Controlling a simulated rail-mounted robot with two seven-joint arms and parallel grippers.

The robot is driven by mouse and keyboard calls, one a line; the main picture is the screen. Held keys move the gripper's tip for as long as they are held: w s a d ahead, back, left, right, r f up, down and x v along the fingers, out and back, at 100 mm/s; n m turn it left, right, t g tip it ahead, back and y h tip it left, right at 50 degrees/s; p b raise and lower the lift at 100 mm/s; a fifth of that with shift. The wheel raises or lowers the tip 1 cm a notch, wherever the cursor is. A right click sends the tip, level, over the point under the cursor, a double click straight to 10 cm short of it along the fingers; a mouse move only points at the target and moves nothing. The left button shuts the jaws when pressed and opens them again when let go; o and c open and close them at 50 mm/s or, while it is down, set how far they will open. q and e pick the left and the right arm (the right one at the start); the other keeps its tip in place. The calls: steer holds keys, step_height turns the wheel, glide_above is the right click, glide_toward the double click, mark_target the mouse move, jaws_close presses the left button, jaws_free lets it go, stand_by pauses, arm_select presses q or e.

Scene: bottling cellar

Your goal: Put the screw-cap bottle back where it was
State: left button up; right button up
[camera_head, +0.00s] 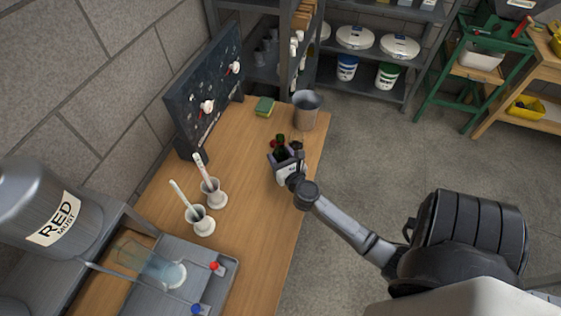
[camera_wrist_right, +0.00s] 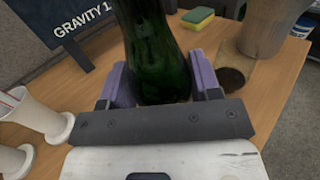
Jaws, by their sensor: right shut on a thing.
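A dark green glass bottle (camera_wrist_right: 157,50) stands between the purple-lined fingers of my right gripper (camera_wrist_right: 163,85), which is shut on its body. In the head view the right gripper (camera_head: 283,158) is over the wooden bench near its right edge, and the bottle (camera_head: 280,141) shows only as a small dark green shape. Its cap is outside the wrist view and cannot be made out in the head view. The bottle looks about upright; I cannot tell whether its base touches the bench. My left gripper is not in view.
A glass with dark contents (camera_wrist_right: 234,72) stands close right of the gripper. Behind are a metal bucket (camera_head: 306,110) and a sponge (camera_head: 264,106). Two white-based cylinders (camera_head: 213,196) (camera_head: 201,222) stand to the left.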

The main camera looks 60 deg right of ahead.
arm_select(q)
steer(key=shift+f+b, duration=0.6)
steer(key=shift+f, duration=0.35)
arm_select(e)
step_height(320, 180, down, 3)
steer(key=shift+r, duration=0.2)
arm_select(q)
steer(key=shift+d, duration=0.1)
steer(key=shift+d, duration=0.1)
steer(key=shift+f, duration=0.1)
arm_select(e)
steer(key=shift+f, duration=0.15)
steer(key=o, duration=1.2)
steer(key=shift+c, duration=0.2)
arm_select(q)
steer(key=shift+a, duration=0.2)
